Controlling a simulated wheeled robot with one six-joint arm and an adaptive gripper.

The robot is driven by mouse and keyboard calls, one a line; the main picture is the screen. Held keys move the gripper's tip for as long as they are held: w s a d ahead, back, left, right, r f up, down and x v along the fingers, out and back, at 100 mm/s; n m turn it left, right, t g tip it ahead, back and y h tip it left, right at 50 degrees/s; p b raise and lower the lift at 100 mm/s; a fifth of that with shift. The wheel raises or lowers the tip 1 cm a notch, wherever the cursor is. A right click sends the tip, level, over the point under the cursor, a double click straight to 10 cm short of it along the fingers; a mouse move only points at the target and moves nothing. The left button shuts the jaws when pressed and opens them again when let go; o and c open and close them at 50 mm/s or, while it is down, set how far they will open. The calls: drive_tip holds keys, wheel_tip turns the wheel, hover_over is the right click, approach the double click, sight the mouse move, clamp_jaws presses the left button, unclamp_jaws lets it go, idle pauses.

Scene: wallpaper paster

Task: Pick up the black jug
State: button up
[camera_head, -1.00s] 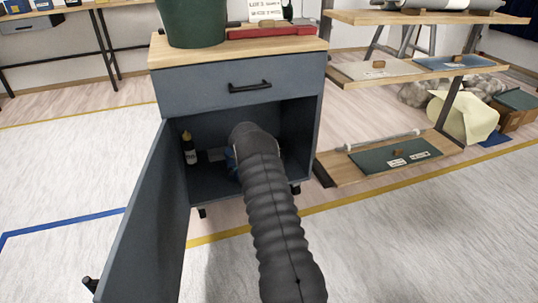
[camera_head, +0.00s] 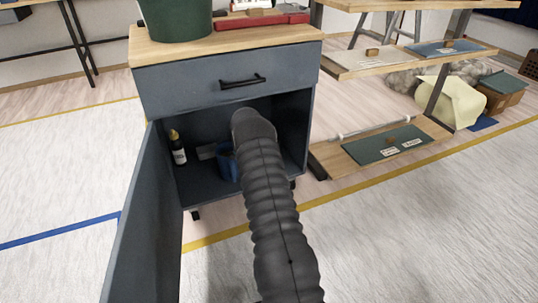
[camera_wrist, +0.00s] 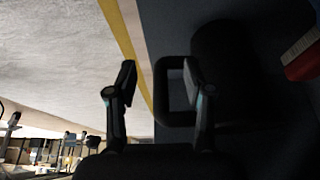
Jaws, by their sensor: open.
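The black jug (camera_wrist: 225,65) shows as a dark rounded body in the wrist view, with a squared loop handle (camera_wrist: 163,92) on its left side. My gripper (camera_wrist: 159,72) is open in that view. Its left finger is left of the handle, and its right finger overlaps the handle's inner side near the jug body. The handle appears between the fingers; the dark picture does not show whether they touch it. In the head view my arm reaches into the open cabinet (camera_head: 197,92) and hides the gripper; I cannot make out the jug there.
A dark bottle with a yellow cap (camera_head: 177,148) and a blue container (camera_head: 227,164) stand inside the cabinet. The open door (camera_head: 140,215) is left of my arm. A green bin (camera_head: 178,18) and a red item (camera_head: 262,21) are on top. A shelf unit (camera_head: 395,135) stands right.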

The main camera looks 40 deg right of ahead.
drive_tip(key=shift+s+d+f, duration=0.25)
drive_tip(key=shift+d+f, duration=0.2)
drive_tip(key=shift+d, duration=0.5)
drive_tip(key=shift+s+d+f, duration=0.3)
drive_tip(key=shift+d+f, duration=0.2)
drive_tip(key=shift+d, duration=0.45)
drive_tip(key=shift+s+d+f, duration=0.25)
drive_tip(key=shift+d+f, duration=0.2)
drive_tip(key=shift+d, duration=0.5)
clamp_jaws()
drive_tip(key=shift+r, duration=0.1)
